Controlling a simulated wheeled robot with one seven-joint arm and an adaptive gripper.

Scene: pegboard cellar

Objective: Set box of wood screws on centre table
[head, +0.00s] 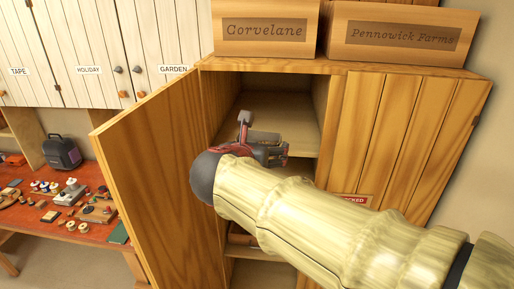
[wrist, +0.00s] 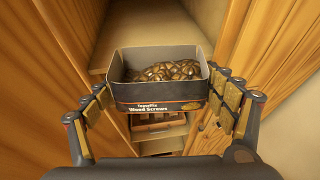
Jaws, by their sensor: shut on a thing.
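The box of wood screws (wrist: 160,107) is an open-topped dark carton with a label reading "Wood Screws", filled with brownish screws. It sits upright between the two fingers of my gripper (wrist: 162,103), which is shut on its sides. In the head view my gripper (head: 264,150) is at the opening of a wooden cabinet (head: 212,85), in front of its shelves; my arm hides much of the inside. No table that I can tell is the centre table shows in either view.
The cabinet's left door (head: 150,170) stands open; its right door (head: 385,140) is closed. Two labelled wooden crates, Corvelane (head: 265,30) and Pennowick Farms (head: 400,35), stand on top. A red-topped workbench (head: 75,228) with many small items is at left.

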